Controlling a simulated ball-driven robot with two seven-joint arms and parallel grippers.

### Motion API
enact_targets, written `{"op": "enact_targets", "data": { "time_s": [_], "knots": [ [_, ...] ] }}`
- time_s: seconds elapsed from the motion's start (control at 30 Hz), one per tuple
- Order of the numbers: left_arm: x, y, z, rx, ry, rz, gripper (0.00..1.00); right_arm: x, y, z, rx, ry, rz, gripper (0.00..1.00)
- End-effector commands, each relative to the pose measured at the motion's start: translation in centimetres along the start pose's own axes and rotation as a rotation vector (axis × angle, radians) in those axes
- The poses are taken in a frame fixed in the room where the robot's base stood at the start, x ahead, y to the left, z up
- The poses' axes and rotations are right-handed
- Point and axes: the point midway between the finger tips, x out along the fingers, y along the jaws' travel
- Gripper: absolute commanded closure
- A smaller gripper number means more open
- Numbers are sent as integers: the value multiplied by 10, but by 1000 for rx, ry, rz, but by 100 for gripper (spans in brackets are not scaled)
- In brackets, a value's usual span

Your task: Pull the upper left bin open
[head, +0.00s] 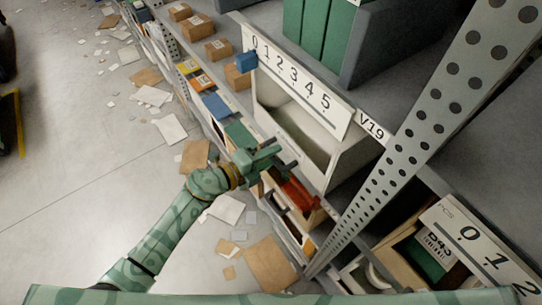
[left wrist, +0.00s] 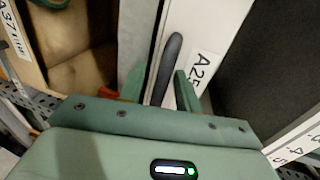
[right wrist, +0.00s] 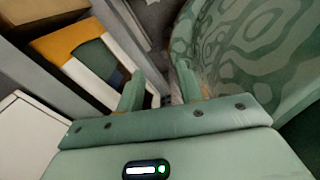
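In the left wrist view a pale bin front (left wrist: 208,30) carries a label reading A25 and a dark upright bar handle (left wrist: 171,66). My left gripper (left wrist: 160,92) is open, with one finger on each side of the handle's lower part; I cannot tell whether either touches it. In the head view my left gripper (head: 277,158) is beside the rack, at the lower left of a large pale bin (head: 345,163). The gripper hides part of the bin fronts there. My right gripper (right wrist: 160,90) is open and empty in the right wrist view, and is not in the head view.
A perforated rack post (head: 410,125) rises right of the bins. A numbered rail (head: 295,85) runs above the pale bin. Red items (head: 298,195) lie in a lower bin. Cardboard and paper scraps (head: 228,209) litter the aisle floor at left.

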Motion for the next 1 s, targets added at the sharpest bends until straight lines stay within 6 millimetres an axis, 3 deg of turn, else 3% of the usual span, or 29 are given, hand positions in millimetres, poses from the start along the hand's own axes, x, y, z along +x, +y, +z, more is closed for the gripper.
{"op": "enact_targets", "data": {
  "time_s": [0.3, 0.4, 0.43, 0.77, 1.0],
  "knots": [
    [3, -1, 0, -1, 0, -1, 67, 0, -11, -1, 4, 2, -14, 64],
    [3, -1, 0, -1, 0, -1, 95, 0, -17, -3, 5, 4, -21, 64],
    [3, -1, 0, -1, 0, 0, 100, 0, -18, -3, 5, 4, -23, 64],
    [-5, 1, 0, -1, 0, 1, 100, -2, -16, -3, 2, 4, -20, 64],
    [-42, 9, 0, -1, 0, 5, 100, -9, -10, -4, 0, 7, -13, 64]
  ]
}}
